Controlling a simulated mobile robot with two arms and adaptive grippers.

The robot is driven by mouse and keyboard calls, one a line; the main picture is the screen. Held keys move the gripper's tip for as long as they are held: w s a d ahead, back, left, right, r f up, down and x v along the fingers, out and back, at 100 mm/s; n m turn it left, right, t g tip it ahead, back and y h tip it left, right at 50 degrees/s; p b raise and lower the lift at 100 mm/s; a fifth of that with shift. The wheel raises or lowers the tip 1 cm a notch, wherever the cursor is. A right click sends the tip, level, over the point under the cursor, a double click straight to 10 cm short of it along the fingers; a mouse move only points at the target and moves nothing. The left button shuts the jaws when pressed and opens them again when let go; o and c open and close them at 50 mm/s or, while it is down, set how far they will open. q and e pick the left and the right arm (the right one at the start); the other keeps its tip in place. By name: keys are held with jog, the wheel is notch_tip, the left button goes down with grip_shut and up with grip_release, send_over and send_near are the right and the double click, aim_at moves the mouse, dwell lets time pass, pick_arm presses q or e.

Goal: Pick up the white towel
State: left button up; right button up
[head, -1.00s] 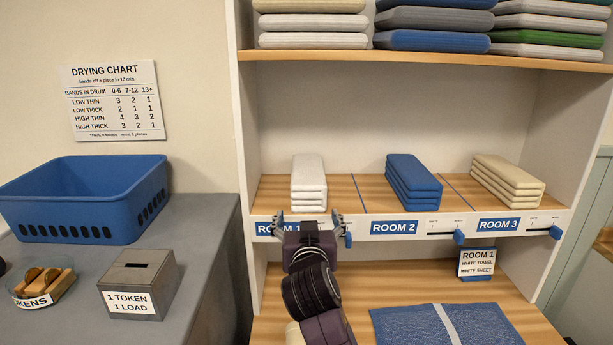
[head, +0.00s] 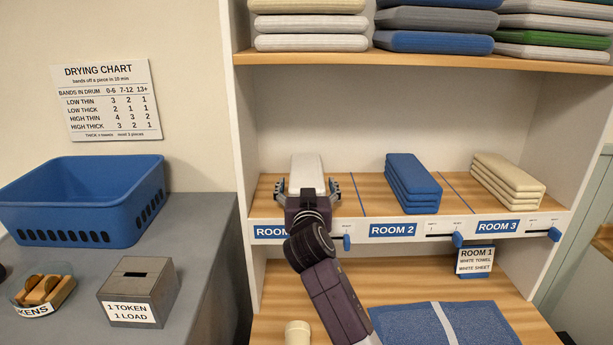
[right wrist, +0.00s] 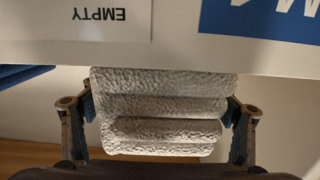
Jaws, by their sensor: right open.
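The folded white towel (head: 306,172) lies on the shelf behind the ROOM 1 label, at the left end. My right gripper (head: 307,188) is at the front end of the towel, open, with one finger on each side. The gripper hides the towel's near end in the head view. In the right wrist view the towel (right wrist: 165,105) shows as thick folded layers between the two open fingers (right wrist: 160,112). Whether the fingers touch its sides I cannot tell. My left gripper is not in view.
A blue folded stack (head: 412,182) and a cream one (head: 507,178) lie further right on the same shelf. The labelled front strip (head: 480,227) has blue sliders. A higher shelf (head: 420,61) hangs above. A blue basket (head: 85,215) and token box (head: 138,285) stand left.

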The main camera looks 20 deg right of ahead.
jog(key=shift+w+d, duration=0.1)
jog(key=shift+w, duration=0.3)
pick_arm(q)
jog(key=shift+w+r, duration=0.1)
pick_arm(e)
jog(key=shift+s, duration=0.1)
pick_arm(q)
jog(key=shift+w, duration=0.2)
pick_arm(e)
jog(key=c, duration=1.2)
jog(key=shift+r, duration=0.1)
pick_arm(q)
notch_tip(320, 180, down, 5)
jog(key=b, duration=0.4)
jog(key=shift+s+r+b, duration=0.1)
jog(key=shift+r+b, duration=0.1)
jog(key=shift+b, duration=0.1)
pick_arm(e)
notch_tip(320, 180, up, 20)
jog(key=shift+f, duration=0.1)
jog(key=shift+c, duration=0.2)
